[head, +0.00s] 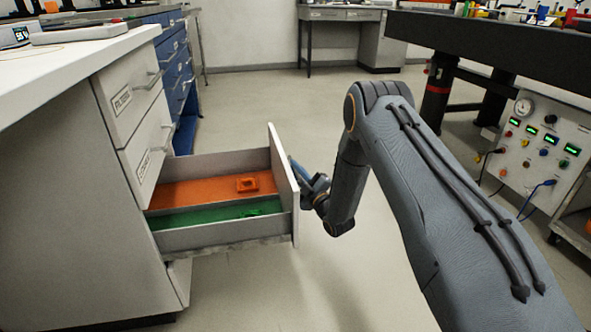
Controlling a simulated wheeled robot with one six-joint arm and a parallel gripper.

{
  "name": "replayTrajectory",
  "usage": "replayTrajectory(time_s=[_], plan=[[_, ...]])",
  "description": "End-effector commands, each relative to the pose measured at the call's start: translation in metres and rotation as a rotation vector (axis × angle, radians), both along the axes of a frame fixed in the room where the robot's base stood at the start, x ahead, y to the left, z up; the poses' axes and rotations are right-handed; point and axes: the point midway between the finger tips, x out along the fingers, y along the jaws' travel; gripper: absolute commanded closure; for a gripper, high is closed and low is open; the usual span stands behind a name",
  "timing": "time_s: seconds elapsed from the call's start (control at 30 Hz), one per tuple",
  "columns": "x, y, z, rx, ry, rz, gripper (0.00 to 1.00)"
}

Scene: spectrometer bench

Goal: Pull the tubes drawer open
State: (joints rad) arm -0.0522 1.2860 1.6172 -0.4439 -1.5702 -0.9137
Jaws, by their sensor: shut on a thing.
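An open drawer (221,238) juts out to the right from the white cabinet, below two closed drawers. It is pulled well out, and its inside shows. Its front panel (285,185) faces away from me, so its label and handle are hidden. I cannot read whether it is marked as the tubes drawer. My gripper (300,174) is at the outer side of this front panel, partly hidden by it. It is shut on the drawer's handle, as far as its place shows.
Inside are an orange section (205,190) with a small orange block and a green section (185,217) with a small green thing. Two closed drawers (128,90) sit above. A panel with gauges (535,145) stands right, under a dark table (490,45). The floor between is clear.

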Motion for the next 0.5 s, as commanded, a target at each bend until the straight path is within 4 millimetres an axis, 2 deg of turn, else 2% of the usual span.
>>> replayTrajectory(time_s=[0.03, 0.07, 0.13, 0.5], plan=[[0.0005, -0.0004, -0.0006, -0.001, 0.001, 0.000, 1.00], [0.0004, -0.0005, -0.0006, -0.001, 0.002, -0.001, 0.86], [0.0004, -0.0008, -0.0005, -0.001, 0.002, -0.001, 0.74], [-0.0029, -0.0034, -0.0008, 0.000, 0.002, -0.002, 0.72]])
